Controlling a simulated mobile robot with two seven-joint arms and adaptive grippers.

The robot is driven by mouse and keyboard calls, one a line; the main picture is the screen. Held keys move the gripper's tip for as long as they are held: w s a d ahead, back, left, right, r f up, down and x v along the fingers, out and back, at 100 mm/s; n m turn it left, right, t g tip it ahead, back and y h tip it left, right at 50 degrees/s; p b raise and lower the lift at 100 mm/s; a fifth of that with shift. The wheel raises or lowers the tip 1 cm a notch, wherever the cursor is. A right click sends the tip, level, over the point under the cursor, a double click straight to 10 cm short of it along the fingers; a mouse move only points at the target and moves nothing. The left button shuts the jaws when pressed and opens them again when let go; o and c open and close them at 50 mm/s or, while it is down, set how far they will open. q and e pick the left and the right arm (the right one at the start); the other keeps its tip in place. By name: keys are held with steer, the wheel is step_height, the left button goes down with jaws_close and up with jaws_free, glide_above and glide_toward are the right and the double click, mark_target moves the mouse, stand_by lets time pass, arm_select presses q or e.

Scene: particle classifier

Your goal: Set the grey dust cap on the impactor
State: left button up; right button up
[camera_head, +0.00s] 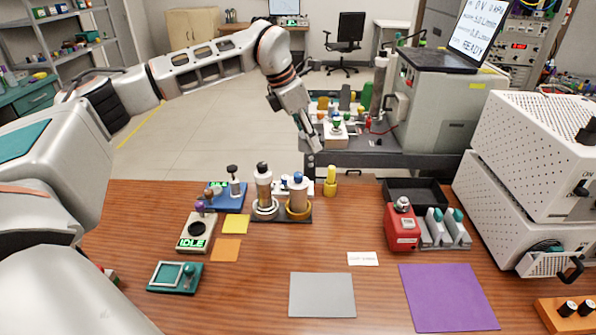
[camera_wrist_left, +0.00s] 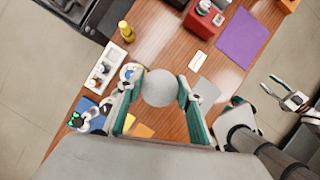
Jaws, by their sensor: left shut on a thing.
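My left gripper (camera_head: 313,146) is raised above the back edge of the wooden table in the head view. In the left wrist view its two teal fingers (camera_wrist_left: 160,108) are shut on a round grey disc, the grey dust cap (camera_wrist_left: 159,88). In the head view the cap is not clearly seen. Two upright metal cylinders stand below the gripper, a left one (camera_head: 264,188) on a silver ring and a right one (camera_head: 298,194) on a brass base. I cannot tell which is the impactor.
A yellow bottle (camera_head: 330,182) stands just right of the cylinders. A blue tray (camera_head: 228,198) and an IDLE device (camera_head: 196,231) are to the left. A red device (camera_head: 401,229) and black bin (camera_head: 417,190) are to the right. The grey mat (camera_head: 322,295) and purple mat (camera_head: 448,298) are bare.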

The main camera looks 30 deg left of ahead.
arm_select(q)
steer(key=w+a+r+n+y+p, duration=0.2)
steer(key=w+a+r+n+y, duration=0.25)
steer(key=n, duration=0.45)
glide_above(299, 173)
steer(key=shift+n+t+h, duration=0.3)
steer(key=shift+h, duration=0.15)
step_height(299, 173, down, 13)
steer(key=shift+s+r+p, duration=0.1)
steer(key=shift+s+p, duration=0.05)
steer(key=shift+p, duration=0.3)
steer(key=shift+f, duration=0.3)
step_height(299, 173, down, 4)
steer(key=shift+f+p, duration=0.15)
steer(key=shift+p, duration=0.15)
arm_select(e)
steer(key=shift+s+d+r+g+h, duration=0.15)
steer(key=shift+s+d+r, duration=0.2)
steer(key=shift+d, duration=0.1)
steer(key=shift+s+d+r+g+h, duration=0.15)
steer(key=shift+s+d+r, duration=0.05)
steer(key=shift+d+r, duration=0.2)
arm_select(q)
steer(key=shift+f, duration=0.15)
arm_select(e)
steer(key=shift+f, duration=0.15)
arm_select(q)
steer(key=shift+f+b, duration=0.45)
arm_select(e)
steer(key=shift+a, duration=0.45)
